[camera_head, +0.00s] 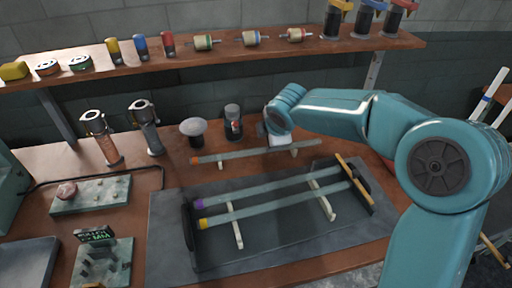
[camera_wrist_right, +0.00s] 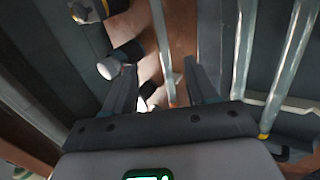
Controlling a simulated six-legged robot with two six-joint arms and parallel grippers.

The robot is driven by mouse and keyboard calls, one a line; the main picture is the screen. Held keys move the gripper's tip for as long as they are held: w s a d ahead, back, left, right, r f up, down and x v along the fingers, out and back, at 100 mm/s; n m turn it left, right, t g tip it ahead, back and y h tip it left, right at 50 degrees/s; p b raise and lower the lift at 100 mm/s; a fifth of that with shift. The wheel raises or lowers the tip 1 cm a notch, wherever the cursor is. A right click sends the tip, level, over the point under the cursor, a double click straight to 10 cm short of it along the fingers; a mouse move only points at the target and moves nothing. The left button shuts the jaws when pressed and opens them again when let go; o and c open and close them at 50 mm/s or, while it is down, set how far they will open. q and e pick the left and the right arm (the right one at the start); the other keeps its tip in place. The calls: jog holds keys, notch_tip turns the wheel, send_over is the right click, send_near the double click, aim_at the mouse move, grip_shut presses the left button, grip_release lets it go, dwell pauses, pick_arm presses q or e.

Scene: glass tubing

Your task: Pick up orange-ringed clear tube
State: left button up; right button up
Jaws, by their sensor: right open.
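The orange-ringed clear tube (camera_head: 235,155) lies level behind the dark tray, its orange ring at the left end. My right gripper (camera_head: 276,138) is above the tube's right half, its fingertips mostly hidden by the wrist in the head view. In the right wrist view, the open fingers (camera_wrist_right: 161,66) stand apart, and the tube (camera_wrist_right: 164,50) runs through the gap between them. I see no grip on it. My left gripper is in neither view.
Purple-ringed (camera_head: 262,187) and yellow-ringed (camera_head: 268,208) tubes lie on supports in the dark tray (camera_head: 215,252). A dark jar (camera_head: 233,122) and a pale round-topped object (camera_head: 193,130) stand behind the orange-ringed tube. A shelf (camera_head: 220,50) runs along the back.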

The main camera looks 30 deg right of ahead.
send_near(261, 150)
jog(key=x, duration=0.3)
jog(key=p+x, duration=0.1)
jog(key=x, duration=0.5)
jog(key=shift+p, duration=0.4)
grip_shut()
jog(key=shift+r, duration=0.1)
